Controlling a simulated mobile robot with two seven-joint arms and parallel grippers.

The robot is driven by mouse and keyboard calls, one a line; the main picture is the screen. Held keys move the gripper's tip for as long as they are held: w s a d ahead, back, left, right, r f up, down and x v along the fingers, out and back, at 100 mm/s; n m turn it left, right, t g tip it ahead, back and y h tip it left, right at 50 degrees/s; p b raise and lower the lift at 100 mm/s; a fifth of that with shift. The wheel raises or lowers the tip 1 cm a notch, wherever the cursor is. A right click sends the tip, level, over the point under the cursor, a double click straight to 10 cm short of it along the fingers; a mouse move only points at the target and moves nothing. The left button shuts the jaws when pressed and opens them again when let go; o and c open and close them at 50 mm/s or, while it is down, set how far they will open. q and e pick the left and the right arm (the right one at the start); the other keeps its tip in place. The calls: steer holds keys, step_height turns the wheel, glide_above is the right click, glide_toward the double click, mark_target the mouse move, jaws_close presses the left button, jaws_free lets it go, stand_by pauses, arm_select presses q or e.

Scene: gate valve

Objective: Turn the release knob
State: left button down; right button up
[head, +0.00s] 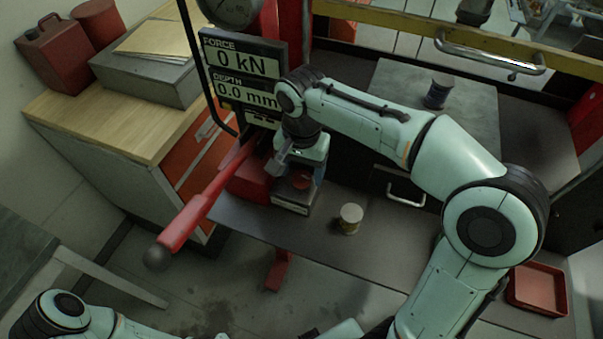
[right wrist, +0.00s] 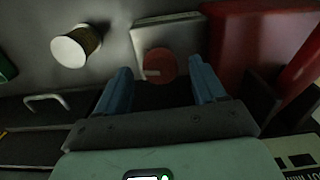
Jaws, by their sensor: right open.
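The release knob is a round red disc with a pale mark (right wrist: 160,65), on a light grey block (right wrist: 148,36). In the head view the red knob (head: 300,181) shows partly below my right gripper (head: 301,166). In the right wrist view the blue fingers of that gripper (right wrist: 162,84) are spread, with the knob between and beyond their tips. They do not visibly touch it. My left gripper is out of view; only part of that arm shows at the lower left.
A red lever (head: 203,203) with a dark ball end sticks out left of the knob. A cream-topped cylinder (head: 350,217) stands on the dark bench (head: 385,249) to the right. The display panel (head: 240,68) stands behind and reads 0 kN and 0.0 mm. A red tray (head: 538,290) lies far right.

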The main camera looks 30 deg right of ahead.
mark_target(301, 176)
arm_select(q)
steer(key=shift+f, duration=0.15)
arm_select(e)
steer(key=shift+f, duration=0.6)
steer(key=c, duration=1.1)
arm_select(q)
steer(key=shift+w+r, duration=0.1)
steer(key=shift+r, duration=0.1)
arm_select(e)
steer(key=shift+o, duration=0.2)
steer(key=shift+n, duration=0.8)
steer(key=o, duration=1.1)
steer(key=shift+c, duration=0.2)
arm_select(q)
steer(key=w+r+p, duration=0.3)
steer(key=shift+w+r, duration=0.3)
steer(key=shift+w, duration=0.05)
arm_select(e)
step_height(301, 176, up, 14)
steer(key=shift+f, duration=0.25)
